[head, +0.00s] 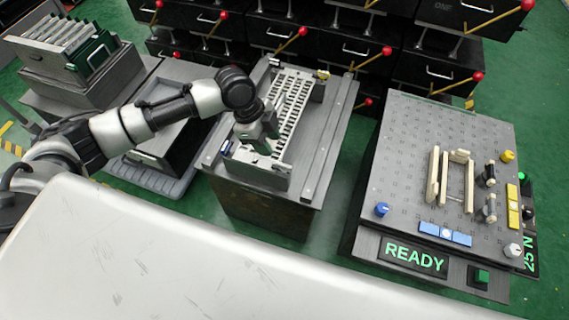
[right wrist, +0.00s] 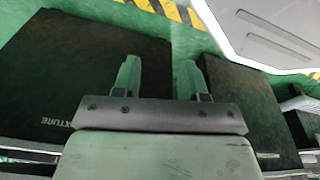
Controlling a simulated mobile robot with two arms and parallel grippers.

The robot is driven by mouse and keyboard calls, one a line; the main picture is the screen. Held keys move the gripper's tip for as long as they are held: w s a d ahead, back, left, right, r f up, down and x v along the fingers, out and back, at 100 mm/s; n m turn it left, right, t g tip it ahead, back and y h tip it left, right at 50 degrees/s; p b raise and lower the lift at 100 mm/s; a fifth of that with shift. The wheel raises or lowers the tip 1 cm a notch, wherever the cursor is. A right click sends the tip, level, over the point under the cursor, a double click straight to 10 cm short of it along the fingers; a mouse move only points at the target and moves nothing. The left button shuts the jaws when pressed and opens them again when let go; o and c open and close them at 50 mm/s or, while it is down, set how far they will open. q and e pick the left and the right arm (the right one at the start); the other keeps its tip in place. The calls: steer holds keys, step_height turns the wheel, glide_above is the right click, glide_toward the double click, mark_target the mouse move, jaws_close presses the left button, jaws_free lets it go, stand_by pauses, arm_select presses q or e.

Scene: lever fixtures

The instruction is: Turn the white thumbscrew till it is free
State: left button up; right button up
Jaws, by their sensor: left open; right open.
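A white thumbscrew (head: 513,250) stands at the lower right corner of the grey perforated board (head: 400,150) on the right fixture. My left gripper (head: 262,146) is far to the left of it, pointing down over the slotted metal rack (head: 287,105) on the middle bench. It is open, and I see nothing held in it. Whether it touches the rack is unclear. My right gripper (right wrist: 158,82) shows only in the right wrist view, with its two green fingers spread apart and nothing between them. The thumbscrew is not visible in that view.
A blue knob (head: 382,209) and a yellow knob (head: 508,156) sit on the same board, with cream bars (head: 433,175) and dark levers. A READY sign (head: 414,256) is at its front. Black drawers (head: 355,48) with red-tipped levers stand behind. Green floor separates the benches.

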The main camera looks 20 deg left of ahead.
mark_target(283, 164)
arm_select(q)
steer(key=b+x, duration=0.1)
steer(key=x, duration=0.6)
steer(key=shift+d+f, duration=0.2)
steer(key=shift+f, duration=0.15)
steer(key=shift+d+f+b, duration=0.3)
steer(key=shift+f, duration=0.35)
arm_select(e)
steer(key=shift+w+a+r, duration=0.1)
steer(key=shift+w+r, duration=0.4)
steer(key=shift+r, duration=0.25)
steer(key=shift+w+a+r, duration=0.1)
steer(key=shift+w+r, duration=0.4)
steer(key=shift+r, duration=0.3)
steer(key=shift+w+r, duration=0.5)
steer(key=shift+r, duration=0.25)
arm_select(q)
steer(key=shift+c, duration=0.3)
jaws_close()
